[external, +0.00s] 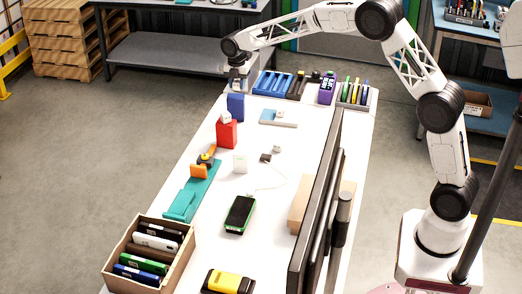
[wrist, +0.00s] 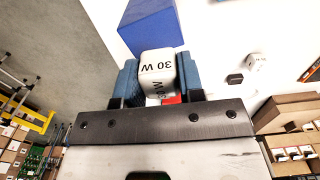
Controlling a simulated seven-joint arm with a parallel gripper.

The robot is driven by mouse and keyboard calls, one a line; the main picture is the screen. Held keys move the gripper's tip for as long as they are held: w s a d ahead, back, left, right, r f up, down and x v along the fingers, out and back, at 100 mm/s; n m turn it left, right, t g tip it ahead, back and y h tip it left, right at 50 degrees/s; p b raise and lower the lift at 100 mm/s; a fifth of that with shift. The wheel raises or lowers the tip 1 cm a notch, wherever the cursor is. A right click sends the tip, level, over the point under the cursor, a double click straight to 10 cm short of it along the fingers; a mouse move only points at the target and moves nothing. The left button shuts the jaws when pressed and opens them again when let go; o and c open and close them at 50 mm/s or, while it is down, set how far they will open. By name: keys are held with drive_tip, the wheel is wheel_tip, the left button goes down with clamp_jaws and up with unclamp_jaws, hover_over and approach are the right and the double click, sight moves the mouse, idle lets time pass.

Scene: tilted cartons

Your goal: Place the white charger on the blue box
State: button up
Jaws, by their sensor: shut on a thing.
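The blue box (external: 236,107) stands upright on the table; in the wrist view the blue box (wrist: 150,24) shows ahead of the fingers. A sliver of red (wrist: 172,100) shows between the fingers.
A monitor (external: 318,205) stands along the right side. The table's left edge is close.

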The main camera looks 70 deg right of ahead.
sight(234, 87)
drive_tip(key=shift+w+d, duration=0.2)
drive_tip(key=shift+w, duration=0.25)
drive_tip(key=shift+f, duration=0.15)
drive_tip(key=shift+f, duration=1.65)
drive_tip(key=shift+f, duration=0.1)
drive_tip(key=o, duration=0.9)
drive_tip(key=shift+r, duration=6.1)
